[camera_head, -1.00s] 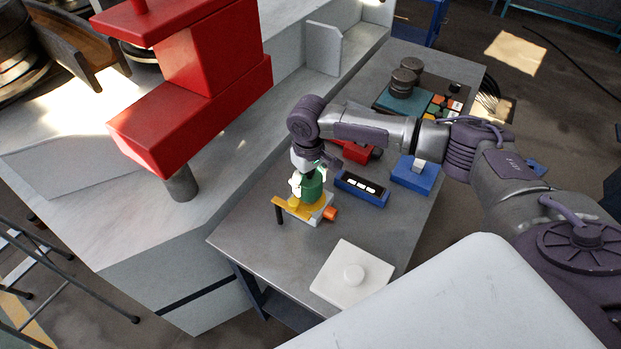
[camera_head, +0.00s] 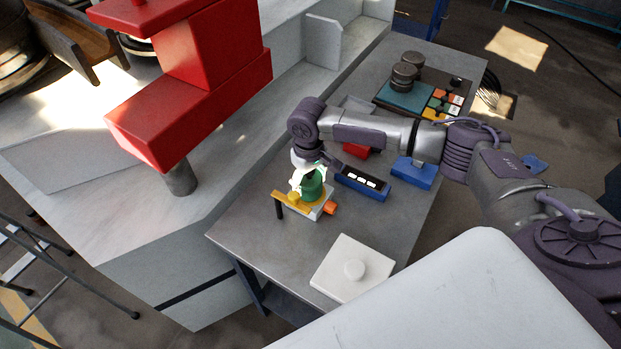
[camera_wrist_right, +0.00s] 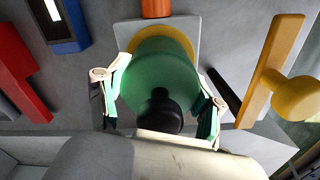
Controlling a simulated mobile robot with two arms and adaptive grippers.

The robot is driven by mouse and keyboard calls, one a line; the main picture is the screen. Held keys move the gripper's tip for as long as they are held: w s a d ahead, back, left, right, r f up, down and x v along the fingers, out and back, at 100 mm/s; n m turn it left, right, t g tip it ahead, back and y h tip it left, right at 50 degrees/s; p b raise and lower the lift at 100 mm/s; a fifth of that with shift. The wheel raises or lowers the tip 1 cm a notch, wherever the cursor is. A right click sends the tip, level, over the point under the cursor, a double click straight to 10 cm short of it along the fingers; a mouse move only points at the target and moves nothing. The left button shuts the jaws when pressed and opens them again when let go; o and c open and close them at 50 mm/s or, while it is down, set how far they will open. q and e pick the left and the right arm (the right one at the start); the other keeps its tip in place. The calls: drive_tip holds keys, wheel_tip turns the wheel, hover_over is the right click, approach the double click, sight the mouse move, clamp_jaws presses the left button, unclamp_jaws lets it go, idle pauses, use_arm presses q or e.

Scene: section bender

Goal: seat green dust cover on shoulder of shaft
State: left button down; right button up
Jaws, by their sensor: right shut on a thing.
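The green dust cover (camera_head: 315,187) is a translucent cup-like piece over the small fixture on the grey table. My right gripper (camera_head: 308,176) is shut on it from above. In the wrist view the cover (camera_wrist_right: 160,72) sits between the two fingers of my right gripper (camera_wrist_right: 160,95). A black rounded piece (camera_wrist_right: 158,112) shows at the cover's near end. A yellow round part (camera_wrist_right: 186,42) shows beyond the cover's far rim, on the fixture's pale block (camera_wrist_right: 208,30). The shaft and its shoulder are hidden, so I cannot tell whether the cover touches them. My left gripper is not in view.
A blue tray (camera_head: 362,184), a blue block (camera_head: 412,174) and a red item (camera_head: 357,149) stand close by. A white square plate (camera_head: 352,268) lies at the front.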

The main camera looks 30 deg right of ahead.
drive_tip(key=shift+f, duration=0.35)
drive_tip(key=o, duration=1.2)
